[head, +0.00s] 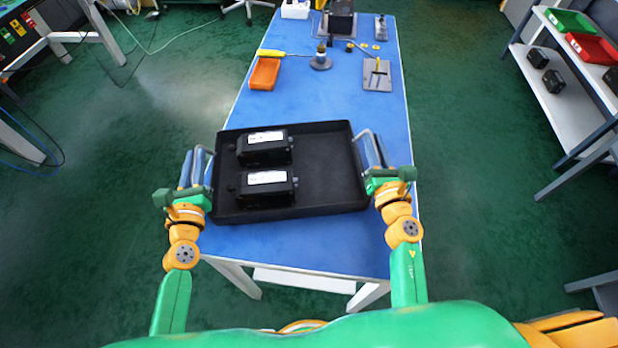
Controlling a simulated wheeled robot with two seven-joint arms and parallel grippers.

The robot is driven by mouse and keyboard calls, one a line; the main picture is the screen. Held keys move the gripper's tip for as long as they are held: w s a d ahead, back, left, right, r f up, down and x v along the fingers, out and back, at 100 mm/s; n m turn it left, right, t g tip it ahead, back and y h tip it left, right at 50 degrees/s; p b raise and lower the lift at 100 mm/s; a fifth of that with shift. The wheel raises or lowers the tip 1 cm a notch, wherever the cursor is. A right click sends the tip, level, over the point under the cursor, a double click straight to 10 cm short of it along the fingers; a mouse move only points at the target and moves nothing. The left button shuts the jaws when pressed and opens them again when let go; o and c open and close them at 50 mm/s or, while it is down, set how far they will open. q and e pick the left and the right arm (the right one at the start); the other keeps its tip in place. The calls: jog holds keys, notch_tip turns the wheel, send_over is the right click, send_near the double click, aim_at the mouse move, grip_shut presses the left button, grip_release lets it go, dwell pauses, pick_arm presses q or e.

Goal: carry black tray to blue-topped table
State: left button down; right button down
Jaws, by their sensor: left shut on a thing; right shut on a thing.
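The black tray (335,168) is at the near end of the blue-topped table (300,248). I cannot tell whether it rests on the blue top or hovers just above it. Two black boxes with white labels, a far one (264,150) and a near one (267,189), sit in the tray's left half. My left gripper (198,168) is shut on the tray's left wire handle. My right gripper (372,152) is shut on its right wire handle. The tray looks level, and its left edge reaches the table's left edge.
Farther along the table are an orange bin (264,73), a round-based stand (320,60) and a grey plate (377,75). The blue top between them and the tray is mostly clear. A shelf (550,95) with green and red bins stands at the right. Open green floor flanks the table.

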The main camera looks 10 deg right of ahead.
pick_arm(q)
jog(key=c, duration=1.1)
grip_release()
jog(key=shift+d+f, duration=0.15)
jog(key=shift+d, duration=0.05)
pick_arm(e)
jog(key=c, duration=1.1)
grip_release()
jog(key=shift+a+f, duration=0.15)
pick_arm(q)
jog(key=shift+o, duration=1.3)
jog(key=shift+s+p, duration=0.1)
jog(key=shift+p, duration=0.2)
pick_arm(e)
jog(key=shift+o, duration=1.3)
jog(key=shift+s, duration=0.1)
pick_arm(q)
jog(key=shift+a, duration=0.1)
jog(key=shift+s, duration=0.4)
jog(key=s, duration=1.1)
pick_arm(e)
jog(key=shift+s, duration=0.1)
pick_arm(q)
jog(key=shift+s, duration=0.15)
pick_arm(e)
jog(key=shift+s, duration=0.35)
jog(key=s, duration=0.7)
jog(key=shift+w, duration=0.1)
